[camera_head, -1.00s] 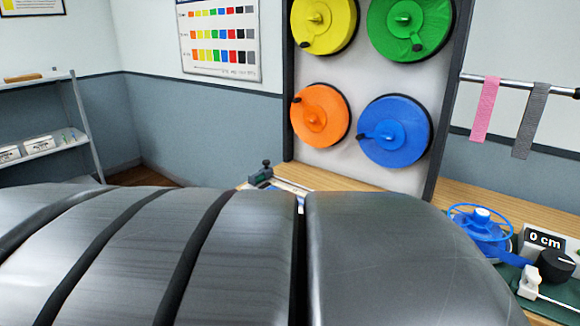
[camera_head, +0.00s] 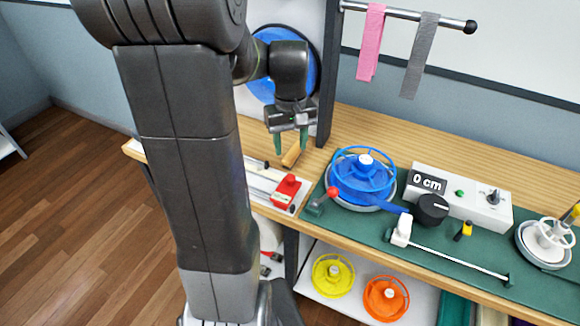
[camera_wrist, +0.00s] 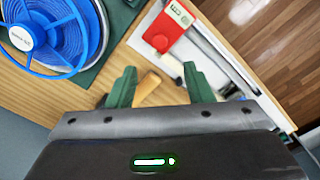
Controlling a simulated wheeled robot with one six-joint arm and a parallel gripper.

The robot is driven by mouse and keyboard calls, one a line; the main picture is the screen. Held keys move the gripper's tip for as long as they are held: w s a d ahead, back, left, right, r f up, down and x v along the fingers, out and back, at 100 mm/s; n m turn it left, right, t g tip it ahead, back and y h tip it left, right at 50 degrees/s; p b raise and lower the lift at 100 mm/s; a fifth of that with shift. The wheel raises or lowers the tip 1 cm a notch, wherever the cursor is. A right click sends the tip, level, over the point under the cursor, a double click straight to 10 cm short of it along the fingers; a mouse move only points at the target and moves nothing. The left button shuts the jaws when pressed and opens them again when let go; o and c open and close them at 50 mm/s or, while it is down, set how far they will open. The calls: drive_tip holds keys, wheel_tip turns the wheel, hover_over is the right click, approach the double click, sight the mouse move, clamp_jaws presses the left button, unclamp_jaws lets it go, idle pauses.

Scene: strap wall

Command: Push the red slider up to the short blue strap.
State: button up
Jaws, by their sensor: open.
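The red slider (camera_head: 286,190) sits on the pale measuring rail at its right end, near the front edge of the bench. It also shows at the top of the wrist view (camera_wrist: 168,25). My gripper (camera_head: 290,145) is open, with two green fingers pointing down over the bench behind the slider, apart from it. In the wrist view my gripper (camera_wrist: 160,75) has a small wooden piece (camera_wrist: 148,87) showing between its fingers; I see no grip on it. A blue strip (camera_head: 388,204) juts from the blue reel (camera_head: 362,175). I cannot make out a separate short blue strap; my arm hides part of the rail.
A green mat (camera_head: 450,255) to the right carries the reel, a red-knobbed lever (camera_head: 325,198), a white box reading 0 cm (camera_head: 465,198) and a white-headed rod. A dark panel post (camera_head: 328,75) stands close behind my gripper. Pink and grey straps hang from a bar.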

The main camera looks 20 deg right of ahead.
sight(290, 177)
wheel_tip(290, 177, down, 11)
idle(0.3)
drive_tip(key=shift+c, duration=0.5)
drive_tip(key=shift+w, duration=0.1)
clamp_jaws()
